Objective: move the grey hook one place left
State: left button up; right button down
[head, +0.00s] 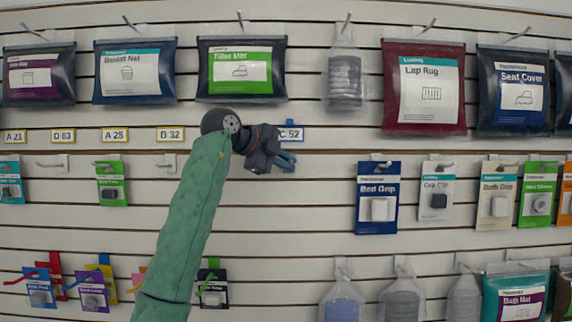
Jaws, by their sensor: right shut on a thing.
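My right gripper (284,160) is in front of the slatted wall, just below the C 52 label (291,134), at the height of the middle row. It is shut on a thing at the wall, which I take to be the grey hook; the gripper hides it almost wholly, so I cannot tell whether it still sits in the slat. Two bare pale hooks show to the left, one at the far left (52,164) and one below the B 32 label (166,164). My left gripper is not in view.
A green pack (112,186) hangs between the bare hooks. To the right hangs the blue Bed Grip pack (377,200). Large bags, such as the green-labelled one (241,70), hang above. Small packs hang below. The wall under the gripper is clear.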

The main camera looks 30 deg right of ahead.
jog(key=shift+r, duration=0.45)
dwell(0.6)
jog(key=shift+f, duration=0.1)
dwell(0.5)
jog(key=shift+b, duration=0.3)
jog(key=shift+m, duration=0.3)
jog(key=shift+s+a+f+b, duration=0.15)
jog(key=shift+s+a+b, duration=0.4)
jog(key=shift+s, duration=0.25)
dwell(1.4)
jog(key=shift+s+a+r+b, duration=0.1)
jog(key=shift+s+a+b, duration=0.15)
jog(key=shift+s+a, duration=0.35)
jog(key=shift+s+a+r+b, duration=0.1)
jog(key=shift+s+a+b, duration=0.15)
jog(key=shift+s, duration=0.6)
jog(key=shift+s+a+r+b, duration=0.1)
jog(key=shift+s+a+b, duration=0.15)
jog(key=shift+s+a, duration=0.35)
dwell(1.1)
jog(key=shift+s+f, duration=0.1)
